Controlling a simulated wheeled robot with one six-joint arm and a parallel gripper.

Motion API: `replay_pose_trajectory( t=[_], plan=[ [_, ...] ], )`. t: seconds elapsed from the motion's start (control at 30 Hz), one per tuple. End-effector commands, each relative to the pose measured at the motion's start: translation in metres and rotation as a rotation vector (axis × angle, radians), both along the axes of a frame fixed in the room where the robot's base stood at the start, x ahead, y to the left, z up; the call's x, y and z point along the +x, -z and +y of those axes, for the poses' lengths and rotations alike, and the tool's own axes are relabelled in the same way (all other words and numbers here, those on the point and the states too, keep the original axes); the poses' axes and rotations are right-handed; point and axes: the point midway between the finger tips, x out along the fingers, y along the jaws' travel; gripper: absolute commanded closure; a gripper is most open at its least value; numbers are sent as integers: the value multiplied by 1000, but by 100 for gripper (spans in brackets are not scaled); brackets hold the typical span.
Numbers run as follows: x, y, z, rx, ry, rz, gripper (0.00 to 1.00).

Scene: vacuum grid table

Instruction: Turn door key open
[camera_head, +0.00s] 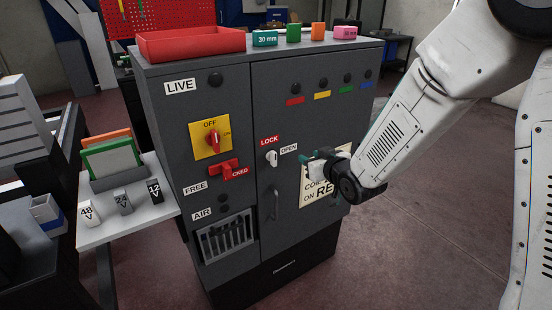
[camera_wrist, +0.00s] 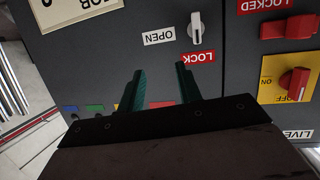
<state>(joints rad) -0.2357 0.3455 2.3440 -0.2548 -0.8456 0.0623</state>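The door key (camera_head: 271,158) is a small white knob on the grey cabinet door, beside a red LOCK label (camera_head: 269,140) and a white OPEN label (camera_head: 289,148). In the wrist view, which is upside down, the key (camera_wrist: 195,28) stands in line with the LOCK label (camera_wrist: 198,57), with the OPEN label (camera_wrist: 158,36) to its side. My gripper (camera_head: 312,158) is in front of the door, right of the key in the head view. In the wrist view my gripper (camera_wrist: 160,67) has its two teal fingers apart, with nothing between them. The key is beyond the fingertips, not touched.
A door handle (camera_head: 272,204) is below the key. A red and yellow OFF/ON switch (camera_head: 212,139) and a red latch (camera_head: 225,170) are on the left panel. A red tray (camera_head: 190,44) and coloured blocks stand on top. A side shelf (camera_head: 130,217) holds voltage blocks.

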Motion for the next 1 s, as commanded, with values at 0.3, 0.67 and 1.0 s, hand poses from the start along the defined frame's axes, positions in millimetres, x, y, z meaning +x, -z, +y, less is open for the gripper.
replay_pose_trajectory(
  t=[0.3,0.67,1.0],
  plan=[
    [-1,40,55,167,-142,-200,65],
    [31,42,82,186,-154,-224,65],
    [61,42,101,186,-152,-222,65]
  ],
)
